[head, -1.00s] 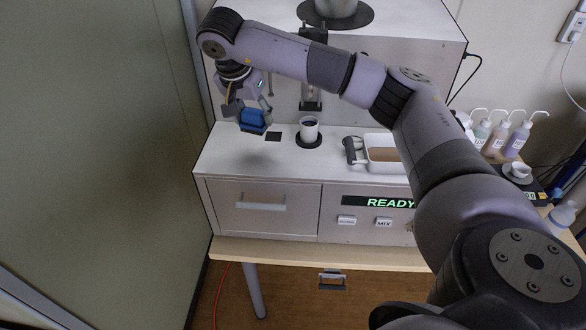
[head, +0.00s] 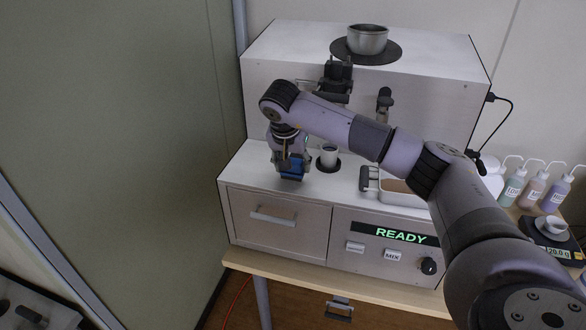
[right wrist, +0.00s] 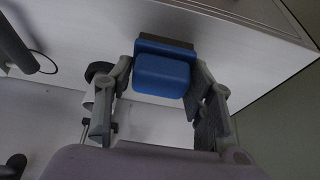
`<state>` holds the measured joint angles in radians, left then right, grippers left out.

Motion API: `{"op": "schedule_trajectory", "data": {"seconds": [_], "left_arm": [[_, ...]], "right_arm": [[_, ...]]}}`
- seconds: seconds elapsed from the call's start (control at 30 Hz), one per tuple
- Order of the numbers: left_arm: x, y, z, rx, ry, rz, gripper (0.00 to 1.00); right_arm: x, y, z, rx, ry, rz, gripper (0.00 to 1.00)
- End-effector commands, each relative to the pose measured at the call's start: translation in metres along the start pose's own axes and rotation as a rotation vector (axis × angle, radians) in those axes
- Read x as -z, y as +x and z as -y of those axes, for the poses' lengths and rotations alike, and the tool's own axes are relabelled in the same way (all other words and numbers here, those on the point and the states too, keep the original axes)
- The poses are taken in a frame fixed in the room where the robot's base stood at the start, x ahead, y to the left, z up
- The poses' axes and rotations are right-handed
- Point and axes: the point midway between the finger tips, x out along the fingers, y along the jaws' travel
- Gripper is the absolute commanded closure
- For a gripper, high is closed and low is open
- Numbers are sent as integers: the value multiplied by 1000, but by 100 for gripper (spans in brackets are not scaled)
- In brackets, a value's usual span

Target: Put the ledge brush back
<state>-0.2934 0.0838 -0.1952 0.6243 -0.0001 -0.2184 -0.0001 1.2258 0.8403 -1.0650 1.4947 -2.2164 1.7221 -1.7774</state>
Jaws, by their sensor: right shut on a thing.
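The ledge brush (head: 291,174) is a blue block with a dark grey edge. My right gripper (head: 290,163) is shut on it over the left part of the machine's white ledge (head: 245,168). In the right wrist view the brush (right wrist: 162,75) sits between the two fingers of my right gripper (right wrist: 161,82), with its grey strip on the far side. I cannot tell whether the brush touches the ledge. The dark square mark on the ledge is hidden behind my gripper and the brush. My left gripper is not in view.
A white cup (head: 328,154) stands on a dark disc just right of the brush. A white tray (head: 402,197) with brown contents is further right. A drawer (head: 275,227) and READY display (head: 393,235) are below.

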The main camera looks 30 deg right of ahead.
Motion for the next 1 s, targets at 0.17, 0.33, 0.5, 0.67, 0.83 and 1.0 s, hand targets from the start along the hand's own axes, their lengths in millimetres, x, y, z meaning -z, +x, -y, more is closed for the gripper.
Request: {"op": "schedule_trajectory", "data": {"seconds": [0.17,0.33,0.5,0.67,0.83,1.0], "left_arm": [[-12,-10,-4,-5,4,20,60],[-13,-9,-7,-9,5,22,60],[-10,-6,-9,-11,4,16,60],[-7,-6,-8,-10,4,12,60],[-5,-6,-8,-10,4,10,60],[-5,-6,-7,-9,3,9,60]], "right_arm": [[-9,21,0,-2,-1,2,73],[-10,23,0,0,0,0,73],[-11,26,0,0,0,0,73],[-11,26,0,-1,0,0,42],[-11,26,0,-1,0,0,31],[-11,26,0,-1,0,0,31]]}}
